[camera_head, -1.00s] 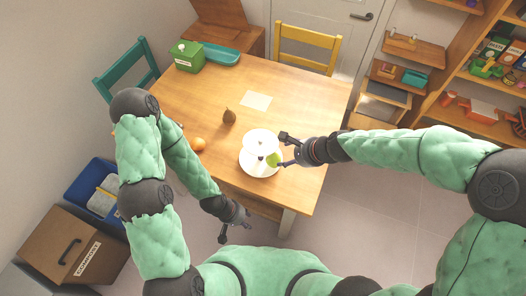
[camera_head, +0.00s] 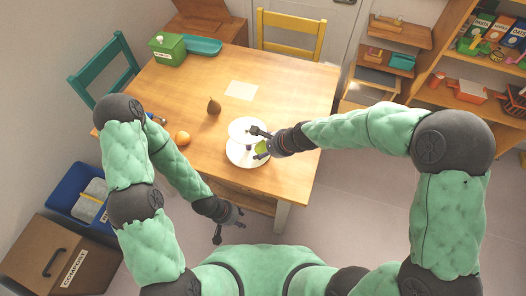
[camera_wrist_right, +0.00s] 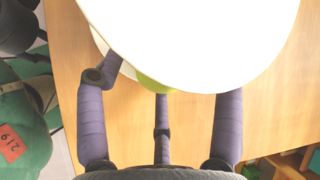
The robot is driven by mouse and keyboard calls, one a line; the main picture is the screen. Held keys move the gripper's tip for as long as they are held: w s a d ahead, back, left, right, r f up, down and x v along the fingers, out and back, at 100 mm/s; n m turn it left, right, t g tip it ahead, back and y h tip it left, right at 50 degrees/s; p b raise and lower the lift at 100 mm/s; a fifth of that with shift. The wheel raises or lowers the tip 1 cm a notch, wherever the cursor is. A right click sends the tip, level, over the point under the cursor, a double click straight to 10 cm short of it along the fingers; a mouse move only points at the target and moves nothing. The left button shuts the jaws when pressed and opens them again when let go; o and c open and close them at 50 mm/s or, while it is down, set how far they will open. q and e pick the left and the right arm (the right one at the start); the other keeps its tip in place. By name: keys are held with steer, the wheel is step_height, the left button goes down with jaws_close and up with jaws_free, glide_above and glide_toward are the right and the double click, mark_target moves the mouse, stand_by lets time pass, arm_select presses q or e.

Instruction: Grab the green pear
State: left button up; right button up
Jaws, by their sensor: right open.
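The green pear (camera_head: 261,147) is on the white two-tier stand (camera_head: 237,157), on its right side. It is partly hidden by my right gripper (camera_head: 262,144), which is open with its fingers at the pear. In the right wrist view a sliver of the green pear (camera_wrist_right: 152,84) shows below a large white plate (camera_wrist_right: 200,45) that hides most of it. The right gripper's fingers (camera_wrist_right: 160,110) are spread there; contact with the pear cannot be told. My left gripper (camera_head: 228,224) looks open and empty, low in front of the table.
The wooden table (camera_head: 180,95) also holds a brown pear (camera_head: 213,106), an orange (camera_head: 182,138), a sheet of paper (camera_head: 241,90), a green box (camera_head: 167,48) and a teal tray (camera_head: 203,46). Chairs stand behind and left. Shelves (camera_head: 470,80) stand right.

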steer(key=shift+w+a+f, duration=0.15)
steer(key=c, duration=1)
steer(key=shift+c, duration=0.2)
